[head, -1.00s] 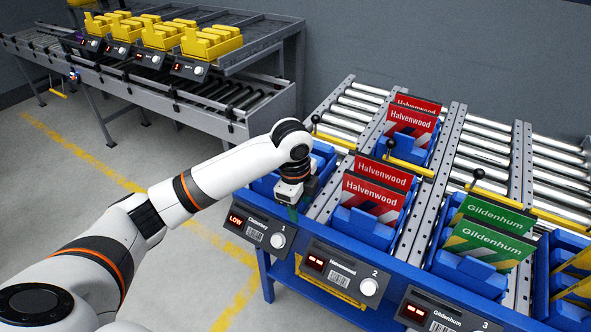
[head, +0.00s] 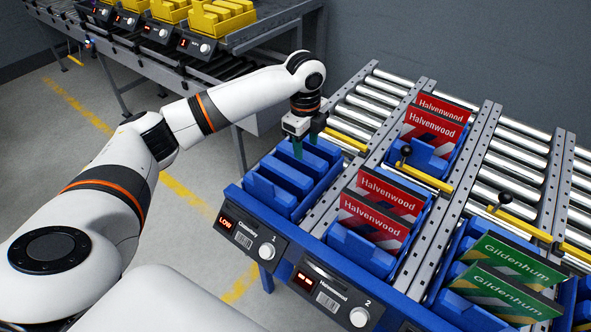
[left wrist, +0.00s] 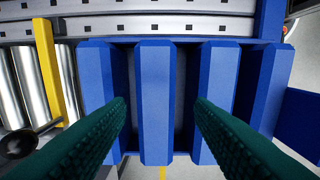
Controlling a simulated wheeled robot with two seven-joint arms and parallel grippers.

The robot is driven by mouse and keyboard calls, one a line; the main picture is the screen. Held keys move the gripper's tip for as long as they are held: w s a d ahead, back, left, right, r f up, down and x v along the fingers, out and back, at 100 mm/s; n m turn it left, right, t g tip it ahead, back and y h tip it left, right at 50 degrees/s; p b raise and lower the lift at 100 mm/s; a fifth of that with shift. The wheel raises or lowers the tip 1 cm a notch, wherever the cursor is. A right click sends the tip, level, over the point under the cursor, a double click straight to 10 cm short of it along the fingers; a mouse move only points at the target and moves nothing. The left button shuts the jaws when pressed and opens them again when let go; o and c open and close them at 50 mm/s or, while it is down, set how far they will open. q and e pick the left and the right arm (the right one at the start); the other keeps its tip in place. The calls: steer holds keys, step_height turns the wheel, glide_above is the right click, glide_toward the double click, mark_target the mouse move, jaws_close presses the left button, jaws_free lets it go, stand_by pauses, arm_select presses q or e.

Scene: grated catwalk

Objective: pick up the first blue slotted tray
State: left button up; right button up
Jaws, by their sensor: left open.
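The first blue slotted tray (head: 270,197) sits empty at the front of lane 1, behind the label reading LOW. Its raised blue ribs and slots show in the left wrist view (left wrist: 155,75). My left gripper (head: 305,143) is over the tray's back part, pointing down, its green fingers apart. I cannot tell whether the fingertips touch the tray. My right gripper is not in view.
Lane 2 holds blue trays with red Halvenwood packs (head: 374,217); lane 3 holds green Gildenhum packs (head: 505,290). Yellow stop bars with black knobs (head: 406,150) cross the rollers. A grey rack with yellow trays (head: 215,18) stands at the back left. Rollers behind the first tray are clear.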

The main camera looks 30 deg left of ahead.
mark_target(305, 155)
arm_select(q)
steer(key=shift+f, duration=0.95)
steer(key=f, duration=0.5)
steer(key=shift+w+a+p, duration=0.35)
steer(key=shift+w, duration=0.05)
steer(key=shift+f, duration=0.25)
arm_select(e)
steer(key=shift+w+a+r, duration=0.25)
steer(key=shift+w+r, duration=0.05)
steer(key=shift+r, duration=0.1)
arm_select(q)
steer(key=shift+c, duration=0.6)
steer(key=c, duration=0.8)
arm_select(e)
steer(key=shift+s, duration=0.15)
